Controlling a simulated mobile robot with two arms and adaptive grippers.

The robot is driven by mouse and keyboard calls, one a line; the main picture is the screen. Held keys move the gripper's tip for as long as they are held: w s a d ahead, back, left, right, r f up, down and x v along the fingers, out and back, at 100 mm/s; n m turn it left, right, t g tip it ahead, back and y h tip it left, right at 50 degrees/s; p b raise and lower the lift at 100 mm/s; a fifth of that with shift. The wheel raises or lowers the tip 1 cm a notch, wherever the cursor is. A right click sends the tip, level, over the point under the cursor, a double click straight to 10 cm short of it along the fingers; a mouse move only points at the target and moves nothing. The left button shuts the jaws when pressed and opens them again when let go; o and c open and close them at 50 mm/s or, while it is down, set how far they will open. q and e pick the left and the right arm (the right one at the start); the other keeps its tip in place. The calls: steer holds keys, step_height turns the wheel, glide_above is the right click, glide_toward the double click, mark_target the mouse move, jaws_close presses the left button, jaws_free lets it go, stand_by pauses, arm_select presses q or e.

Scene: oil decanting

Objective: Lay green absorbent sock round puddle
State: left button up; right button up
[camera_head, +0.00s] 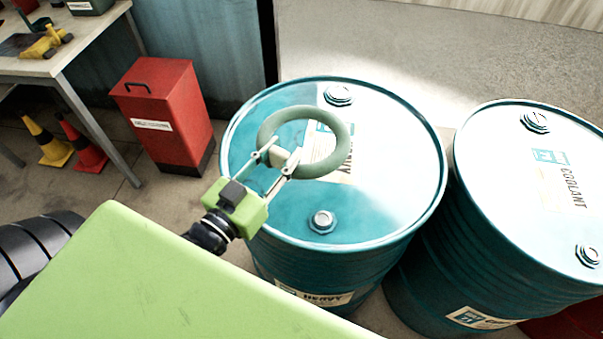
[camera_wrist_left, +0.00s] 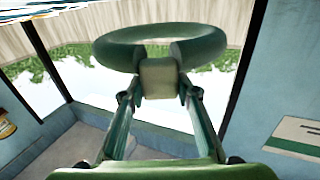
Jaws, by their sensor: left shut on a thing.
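The green absorbent sock (camera_head: 343,128) is bent into a ring with its two ends close together. My left gripper (camera_head: 284,158) is shut on a pale block at the joint of the sock's ends and holds the ring up. In the head view the ring appears over the top of the left teal drum (camera_head: 392,200). No puddle can be made out in either view. My right gripper is not in view.
A second teal drum labelled coolant (camera_head: 490,180) stands close on the right. Bare floor (camera_head: 480,50) lies behind the drums.

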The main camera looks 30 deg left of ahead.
mark_target(296, 168)
arm_select(q)
steer(key=d+f, duration=0.1)
steer(key=f, duration=0.1)
steer(key=w+d+f, duration=0.1)
steer(key=f, duration=0.1)
steer(key=shift+w+d, duration=0.1)
steer(key=shift+d, duration=0.25)
steer(key=f, duration=0.3)
steer(key=shift+w+d+f, duration=0.15)
steer(key=shift+d, duration=0.25)
steer(key=shift+f, duration=0.35)
steer(key=o, duration=1.2)
steer(key=shift+a, duration=0.1)
